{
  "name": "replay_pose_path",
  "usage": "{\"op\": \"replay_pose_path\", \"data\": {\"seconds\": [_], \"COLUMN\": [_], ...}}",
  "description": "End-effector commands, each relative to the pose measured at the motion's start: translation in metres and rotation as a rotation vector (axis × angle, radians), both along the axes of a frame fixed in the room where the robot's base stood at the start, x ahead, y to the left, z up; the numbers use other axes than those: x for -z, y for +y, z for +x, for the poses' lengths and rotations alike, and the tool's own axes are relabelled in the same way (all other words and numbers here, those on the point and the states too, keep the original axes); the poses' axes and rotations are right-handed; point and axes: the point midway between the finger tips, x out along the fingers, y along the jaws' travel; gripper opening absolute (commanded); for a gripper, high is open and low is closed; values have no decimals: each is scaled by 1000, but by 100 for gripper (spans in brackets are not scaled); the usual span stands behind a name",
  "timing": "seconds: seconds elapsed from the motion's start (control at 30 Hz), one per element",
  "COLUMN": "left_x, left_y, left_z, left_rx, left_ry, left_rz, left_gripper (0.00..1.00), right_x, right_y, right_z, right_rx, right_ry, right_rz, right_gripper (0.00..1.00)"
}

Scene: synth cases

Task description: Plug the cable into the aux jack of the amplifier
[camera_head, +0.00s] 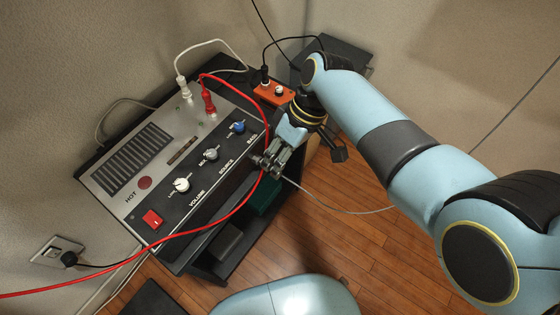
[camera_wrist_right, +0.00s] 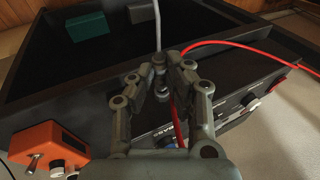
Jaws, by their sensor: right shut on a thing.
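The amplifier (camera_head: 125,197) stands at the left, with a pale top panel and a dark sloping control panel. A white plug (camera_head: 184,88) and a red plug (camera_head: 208,100) stand in its top. I cannot make out which opening is the aux jack. My right gripper (camera_head: 268,163) is shut on the end of a grey cable (camera_head: 330,208), beside the panel's right end, near the blue knob. In the right wrist view the fingers (camera_wrist_right: 160,72) close around the plug end, and the grey cable (camera_wrist_right: 157,22) runs up from them. Whether the plug touches the amplifier is unclear. My left gripper is not in view.
A red cable (camera_head: 232,212) loops across the amplifier's front, close to my right gripper. An orange box (camera_head: 273,94) with a plug sits behind the gripper; it also shows in the wrist view (camera_wrist_right: 47,150). A dark shelf (camera_head: 228,243) lies below. The wooden floor (camera_head: 345,245) is open.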

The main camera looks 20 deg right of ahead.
Motion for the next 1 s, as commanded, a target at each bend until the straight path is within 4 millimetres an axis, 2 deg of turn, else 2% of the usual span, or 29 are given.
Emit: {"op": "replay_pose_path", "data": {"seconds": [0.17,0.2,0.4,0.73,0.87,1.0], "left_x": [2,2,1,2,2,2], "left_y": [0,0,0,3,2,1], "left_z": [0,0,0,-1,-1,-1], "left_rx": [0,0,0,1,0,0], "left_ry": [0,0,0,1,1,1], "left_rz": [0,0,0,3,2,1], "left_gripper": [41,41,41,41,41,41], "right_x": [0,0,0,-5,-23,-52], "right_y": [3,3,3,0,-8,-23], "right_z": [4,4,3,4,7,11], "right_rx": [0,0,0,1,2,1], "right_ry": [-1,0,0,-1,-3,-4], "right_rz": [1,0,0,0,0,-2], "right_gripper": [0,18,41,41,41,41]}}
